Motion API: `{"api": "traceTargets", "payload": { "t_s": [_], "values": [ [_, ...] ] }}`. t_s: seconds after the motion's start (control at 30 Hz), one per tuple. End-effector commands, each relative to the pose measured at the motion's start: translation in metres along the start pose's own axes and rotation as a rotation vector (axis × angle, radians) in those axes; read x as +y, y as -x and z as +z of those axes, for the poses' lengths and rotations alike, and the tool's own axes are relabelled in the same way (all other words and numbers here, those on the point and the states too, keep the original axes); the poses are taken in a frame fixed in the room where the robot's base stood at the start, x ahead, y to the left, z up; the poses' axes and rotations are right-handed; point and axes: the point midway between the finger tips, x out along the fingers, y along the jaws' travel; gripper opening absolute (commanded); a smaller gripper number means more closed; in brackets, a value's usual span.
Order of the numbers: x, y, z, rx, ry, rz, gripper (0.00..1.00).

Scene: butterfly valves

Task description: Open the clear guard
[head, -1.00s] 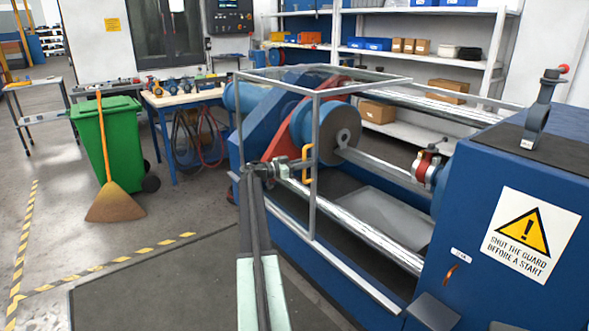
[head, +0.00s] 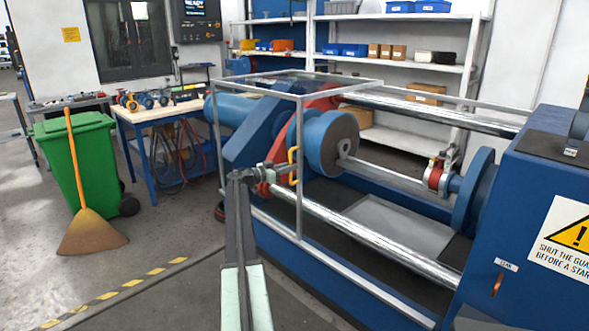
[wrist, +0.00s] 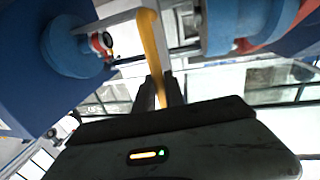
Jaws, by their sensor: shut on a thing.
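The clear guard (head: 301,200) is a box-like grey frame with see-through panels over the left part of the blue machine. Its yellow handle (head: 293,166) is on the front upright post. My gripper (head: 281,172) is shut on this handle.
A polished rod (head: 380,242) and the machine's front rail run to the right-hand blue housing (head: 530,195), which bears a warning sign (head: 570,240). A green bin (head: 78,165), a broom (head: 92,232) and a workbench (head: 160,112) stand left.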

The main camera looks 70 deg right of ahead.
Motion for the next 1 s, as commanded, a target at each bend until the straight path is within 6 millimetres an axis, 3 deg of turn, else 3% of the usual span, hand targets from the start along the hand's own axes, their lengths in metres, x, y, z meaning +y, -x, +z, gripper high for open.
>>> {"api": "traceTargets", "payload": {
  "t_s": [0.23, 0.27, 0.3, 0.33, 0.73, 1.0],
  "values": [
    [0.005, -0.007, 0.0, 0.001, 0.0, 0.009, 0.0],
    [0.006, -0.008, -0.001, 0.001, 0.0, 0.011, 0.23],
    [0.007, -0.01, -0.001, 0.001, 0.0, 0.013, 0.34],
    [0.008, -0.011, -0.001, 0.001, 0.0, 0.015, 0.36],
    [0.013, -0.013, -0.001, 0.002, 0.001, 0.023, 0.36],
    [0.011, 0.033, -0.001, 0.002, 0.0, 0.02, 0.36]
  ]
}}
